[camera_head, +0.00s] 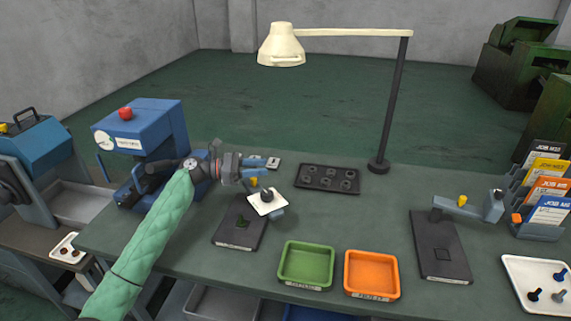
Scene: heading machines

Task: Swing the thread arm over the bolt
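My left gripper (262,168) is just above and behind the knob. Its fingers look apart, with nothing visible between them; I cannot tell whether they touch the arm, whose base is partly hidden. My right gripper is out of view.
A similar stand (442,262) with a grey arm (466,211) is on the right. Green (306,284) and orange (372,291) trays sit in front. A blue machine (150,125), black holed tray (328,189) and lamp post (390,110) stand around.

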